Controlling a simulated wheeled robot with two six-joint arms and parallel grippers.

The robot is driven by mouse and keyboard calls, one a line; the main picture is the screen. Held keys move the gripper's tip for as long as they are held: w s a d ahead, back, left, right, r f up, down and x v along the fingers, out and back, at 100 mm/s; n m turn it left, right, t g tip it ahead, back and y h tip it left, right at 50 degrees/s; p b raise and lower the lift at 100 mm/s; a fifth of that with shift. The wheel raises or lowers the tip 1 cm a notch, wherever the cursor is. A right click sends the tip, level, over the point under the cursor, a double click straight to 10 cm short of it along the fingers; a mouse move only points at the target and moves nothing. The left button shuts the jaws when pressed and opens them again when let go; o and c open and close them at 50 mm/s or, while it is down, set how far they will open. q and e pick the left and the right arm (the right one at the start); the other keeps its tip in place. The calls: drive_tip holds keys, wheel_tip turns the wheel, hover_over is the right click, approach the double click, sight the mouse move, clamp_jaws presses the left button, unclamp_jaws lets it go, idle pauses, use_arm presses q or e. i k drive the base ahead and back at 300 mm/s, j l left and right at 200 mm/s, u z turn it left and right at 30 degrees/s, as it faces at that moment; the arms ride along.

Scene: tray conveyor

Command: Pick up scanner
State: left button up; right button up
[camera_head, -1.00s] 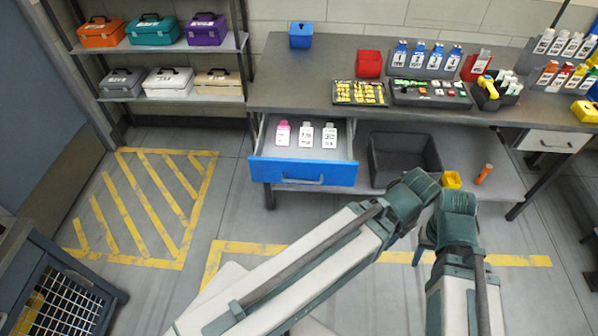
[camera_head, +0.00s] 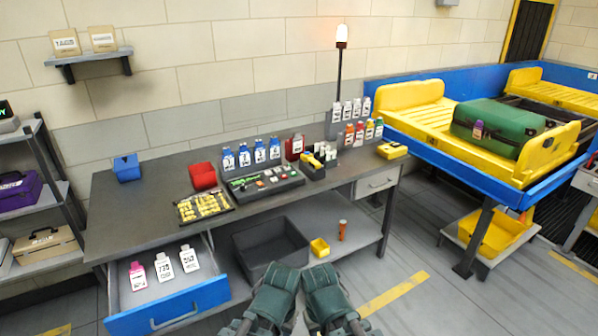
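The yellow thing that looks like the scanner (camera_head: 312,160) stands in a dark holder (camera_head: 319,172) on the workbench, right of the middle. Its lower part is hidden in the holder. Dark green joints of my two arms show at the bottom middle, side by side and well in front of the bench. Neither gripper can be made out in the head view, and nothing of mine touches the scanner.
A blue-fronted drawer (camera_head: 170,308) hangs open at left. A conveyor (camera_head: 455,122) with a green case (camera_head: 497,128) stands at right.

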sight(309, 159)
drive_tip(key=i+l+u, duration=0.15)
drive_tip(key=i+l, duration=0.25)
drive_tip(key=i, duration=0.25)
drive_tip(key=i+l+u, duration=0.1)
drive_tip(key=i+l, duration=0.4)
drive_tip(key=i, duration=0.15)
drive_tip(key=i+l, duration=0.2)
drive_tip(key=i, duration=0.35)
drive_tip(key=i+l+u, duration=0.15)
drive_tip(key=i, duration=0.35)
